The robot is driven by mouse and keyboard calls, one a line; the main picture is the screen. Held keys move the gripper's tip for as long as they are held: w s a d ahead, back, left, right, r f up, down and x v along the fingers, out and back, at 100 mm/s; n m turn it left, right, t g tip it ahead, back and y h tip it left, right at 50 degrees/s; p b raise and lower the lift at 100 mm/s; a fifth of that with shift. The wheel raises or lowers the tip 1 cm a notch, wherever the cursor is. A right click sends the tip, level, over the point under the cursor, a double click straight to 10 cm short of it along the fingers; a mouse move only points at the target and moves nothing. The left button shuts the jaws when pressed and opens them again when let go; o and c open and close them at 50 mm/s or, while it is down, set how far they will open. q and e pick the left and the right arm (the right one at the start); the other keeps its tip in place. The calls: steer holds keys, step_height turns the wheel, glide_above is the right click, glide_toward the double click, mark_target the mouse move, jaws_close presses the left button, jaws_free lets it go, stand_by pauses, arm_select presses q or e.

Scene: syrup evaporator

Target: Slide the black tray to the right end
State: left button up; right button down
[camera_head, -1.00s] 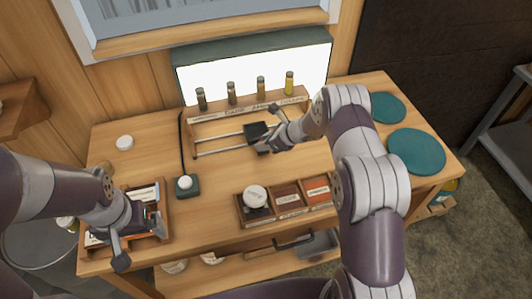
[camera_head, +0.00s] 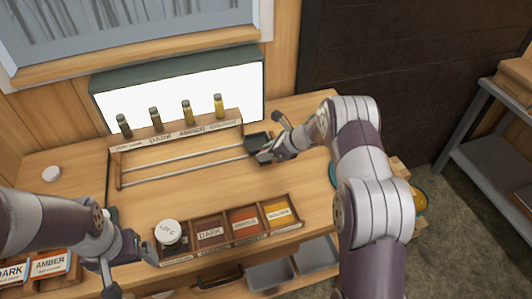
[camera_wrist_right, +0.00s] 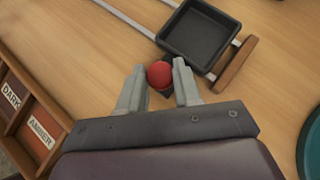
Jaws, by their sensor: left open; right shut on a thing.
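The black tray (camera_head: 259,140) sits on two metal rails (camera_head: 185,168) at their right end in the head view. In the right wrist view the tray (camera_wrist_right: 199,34) is empty, and a short gap separates it from the wooden end piece (camera_wrist_right: 235,66). My right gripper (camera_head: 264,155) is at the tray's near side. In the wrist view its fingers (camera_wrist_right: 159,82) are shut on the tray's red knob (camera_wrist_right: 159,74). My left gripper (camera_head: 130,268) is open and empty, low at the left over the table's front.
Several syrup vials (camera_head: 187,112) stand on the labelled rack behind the rails, before a lit panel (camera_head: 240,88). A white lid (camera_head: 52,173) lies at left.

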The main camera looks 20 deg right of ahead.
steer(key=shift+w+d+r, duration=0.15)
steer(key=shift+d, duration=0.05)
steer(key=c, duration=0.8)
jaws_free()
steer(key=shift+d, duration=0.15)
steer(key=shift+s, duration=0.2)
steer(key=shift+s+d+r, duration=0.15)
steer(key=shift+r, duration=0.1)
steer(key=b+v, duration=0.2)
steer(key=v, duration=1)
steer(key=shift+d, duration=0.1)
